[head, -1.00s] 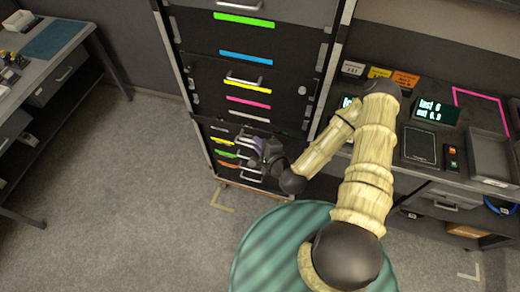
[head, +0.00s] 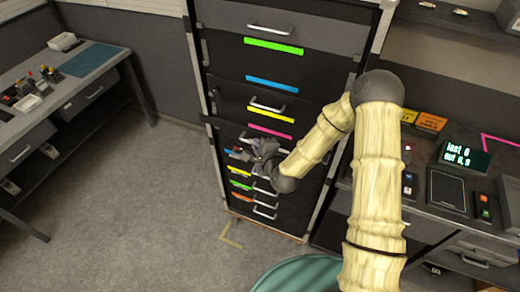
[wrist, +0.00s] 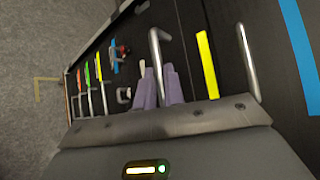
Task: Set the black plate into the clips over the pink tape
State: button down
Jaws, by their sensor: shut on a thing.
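My gripper (head: 258,150) is in front of the dark rack, just below the pink tape (head: 270,131). In the wrist view its purple fingers (wrist: 159,88) are shut on a metal bar handle (wrist: 155,55). The handle appears to belong to the black plate, whose outline merges with the dark rack, so I cannot tell its edges or whether it touches the clips. The pink tape is not visible in the wrist view. The clips are too dark and small to make out.
The rack also carries yellow (head: 270,115), blue (head: 271,84) and green (head: 273,46) tapes, with a fixed handle (head: 266,106) above the yellow one. Small handled slots (head: 265,190) sit below. A bench (head: 55,85) stands left and a counter (head: 450,190) right. The floor between is clear.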

aim_at(264, 135)
jog(key=shift+w, duration=0.1)
jog(key=shift+w+d+p, duration=0.15)
jog(key=shift+w+d, duration=0.15)
jog(key=shift+w, duration=0.55)
jog(key=shift+w+d+p, duration=0.2)
jog(key=shift+w+d, duration=0.15)
jog(key=shift+w, duration=0.55)
jog(key=shift+w+d+p, duration=0.15)
jog(key=shift+w+d, duration=0.15)
jog(key=shift+w, duration=0.55)
jog(key=shift+w+d+f+b, duration=0.1)
jog(key=shift+w+d+b, duration=0.15)
jog(key=shift+w, duration=0.45)
jog(key=shift+w+d+f+b, duration=0.1)
jog(key=shift+w+d, duration=0.15)
jog(key=shift+w, duration=0.45)
jog(key=shift+b, duration=0.55)
jog(key=shift+b, duration=0.35)
jog(key=shift+s+a, duration=0.1)
jog(key=shift+a, duration=0.05)
